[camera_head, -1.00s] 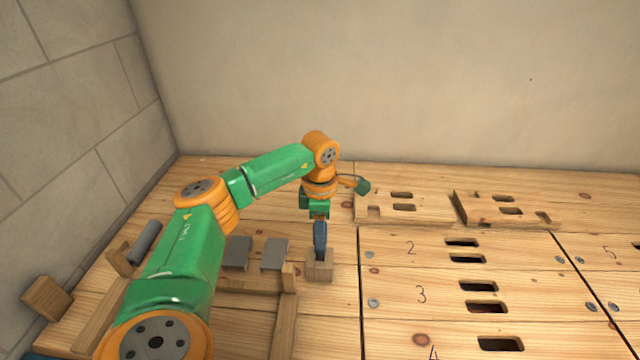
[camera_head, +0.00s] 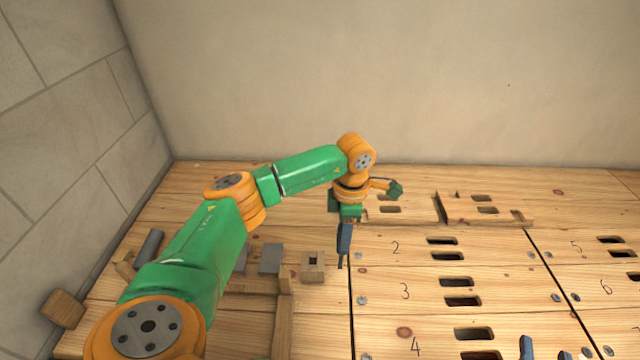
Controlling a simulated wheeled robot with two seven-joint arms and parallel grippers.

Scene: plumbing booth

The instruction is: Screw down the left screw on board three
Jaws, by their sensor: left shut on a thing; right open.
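My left gripper (camera_head: 346,218) is shut on a dark blue screwdriver (camera_head: 344,242) with a thin tip pointing down, near the left edge of board two. Board three (camera_head: 415,302), marked with a 3, lies below it in the picture. Its left screw (camera_head: 362,300) is a grey head at the board's left end, below the screwdriver tip and apart from it. A dark blue piece at the bottom edge looks like a fingertip of my open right gripper (camera_head: 527,347); the rest is out of view.
A wooden block with a square hole (camera_head: 313,261) stands empty left of the boards. Grey plates (camera_head: 271,258) and a grey cylinder (camera_head: 149,246) lie further left. Slotted raised boards (camera_head: 490,212) are at the back. Boards two and four flank board three.

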